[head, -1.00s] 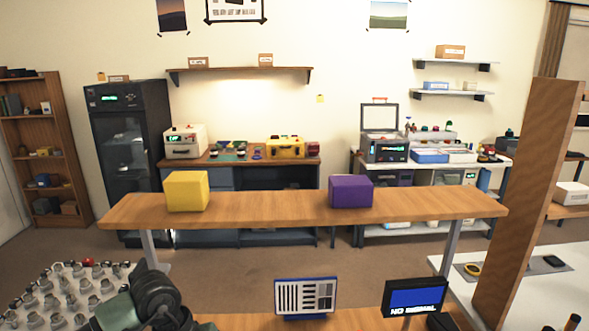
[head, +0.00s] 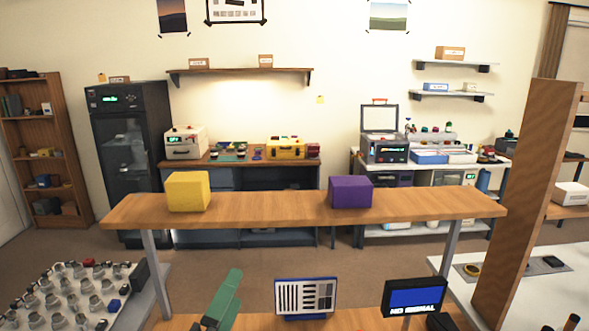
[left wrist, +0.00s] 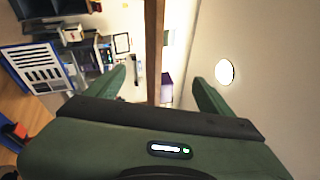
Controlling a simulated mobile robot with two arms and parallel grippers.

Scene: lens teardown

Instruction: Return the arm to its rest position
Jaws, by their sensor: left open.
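My left gripper (head: 222,301) shows as green parts at the bottom edge of the head view, left of the chart panel. It points up, and most of the arm is below the frame. In the left wrist view the left gripper (left wrist: 160,82) has its two green fingers spread wide with nothing between them. My right gripper is not in view.
A wooden shelf (head: 280,208) spans ahead, bearing a yellow box (head: 188,191) and a purple box (head: 350,192). Below stand a chart panel (head: 306,297) and a "NO SIGNAL" monitor (head: 415,298). A wooden post (head: 525,200) stands right. A knobbed panel (head: 70,296) lies left.

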